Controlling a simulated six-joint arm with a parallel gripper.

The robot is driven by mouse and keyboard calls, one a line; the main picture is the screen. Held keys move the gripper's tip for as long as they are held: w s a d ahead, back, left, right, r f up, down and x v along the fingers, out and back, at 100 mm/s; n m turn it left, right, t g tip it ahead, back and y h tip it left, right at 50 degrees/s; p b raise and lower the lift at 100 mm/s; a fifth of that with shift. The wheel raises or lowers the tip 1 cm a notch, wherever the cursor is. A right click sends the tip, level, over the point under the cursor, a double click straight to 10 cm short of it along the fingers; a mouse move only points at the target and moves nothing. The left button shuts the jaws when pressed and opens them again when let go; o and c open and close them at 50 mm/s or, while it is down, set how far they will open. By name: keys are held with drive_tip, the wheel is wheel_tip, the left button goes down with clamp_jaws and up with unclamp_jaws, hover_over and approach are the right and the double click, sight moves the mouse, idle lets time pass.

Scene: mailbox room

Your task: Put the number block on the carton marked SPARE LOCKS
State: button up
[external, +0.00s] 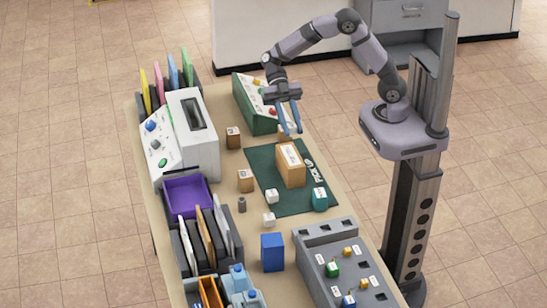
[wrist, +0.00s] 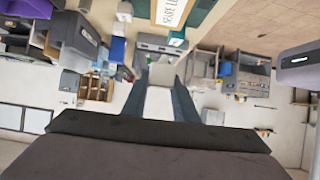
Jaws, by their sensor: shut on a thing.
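My gripper (external: 291,128) is raised above the table, beyond the far end of the green mat, with its blue fingers pointing down. In the wrist view its fingers (wrist: 167,100) are shut on a pale block (wrist: 158,104); no number can be read on it, and it is hard to make out in the external view. The brown carton (external: 291,166) stands upright on the mat, nearer the camera than my gripper and apart from it. Its label shows as SPARE L in the wrist view (wrist: 173,12), cut off by the frame edge.
The green PICK UP mat (external: 262,168) also bears a teal block (external: 320,199) and a white block (external: 272,196). Small brown boxes (external: 245,180) stand nearby. A green sloped holder (external: 257,112) is beside my gripper. A grey panel (external: 345,262) fills the near right.

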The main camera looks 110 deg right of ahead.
drive_tip(key=shift+f+p, duration=1)
drive_tip(key=shift+f, duration=2.7)
drive_tip(key=shift+f+b, duration=0.2)
drive_tip(key=shift+b, duration=0.15)
drive_tip(key=o, duration=1)
drive_tip(key=shift+o, duration=0.2)
drive_tip(key=shift+r, duration=0.15)
drive_tip(key=shift+r+p, duration=0.2)
drive_tip(key=shift+p, duration=0.25)
drive_tip(key=b+v, duration=0.4)
drive_tip(key=v, duration=0.8)
drive_tip(key=shift+f+b, duration=0.15)
drive_tip(key=shift+b, duration=0.25)
